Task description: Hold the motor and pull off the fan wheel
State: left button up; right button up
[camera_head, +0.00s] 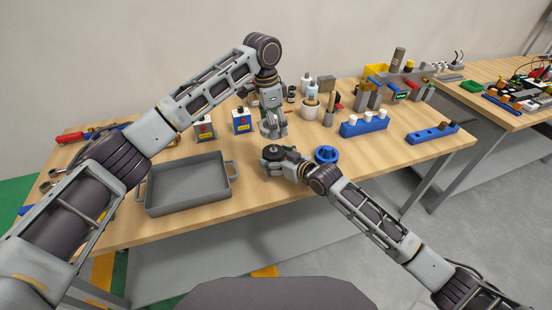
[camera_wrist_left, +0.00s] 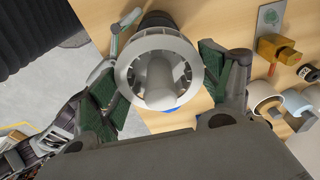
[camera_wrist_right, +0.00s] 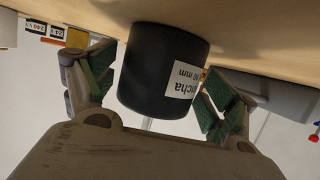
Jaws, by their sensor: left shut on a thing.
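The fan wheel (camera_wrist_left: 165,70) is a pale grey ring with a central hub. My left gripper (camera_head: 270,130) is shut on it, one pad on each side, above the motor. The motor (camera_wrist_right: 160,75) is a black cylinder with a white label, at the table surface in the right wrist view. A thin bare shaft shows at its end, and the wheel appears apart from it. The motor's dark top shows in the head view (camera_head: 273,152). My right gripper (camera_wrist_right: 158,100) is open around the motor, with pads on both sides and a small gap.
A blue round fixture (camera_head: 326,155) stands right of the motor. A grey tray (camera_head: 187,205) lies empty on the left.

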jog(key=shift+d+r, duration=0.1)
dwell(0.4)
jog(key=shift+v, duration=5.95)
jog(key=shift+s, duration=0.15)
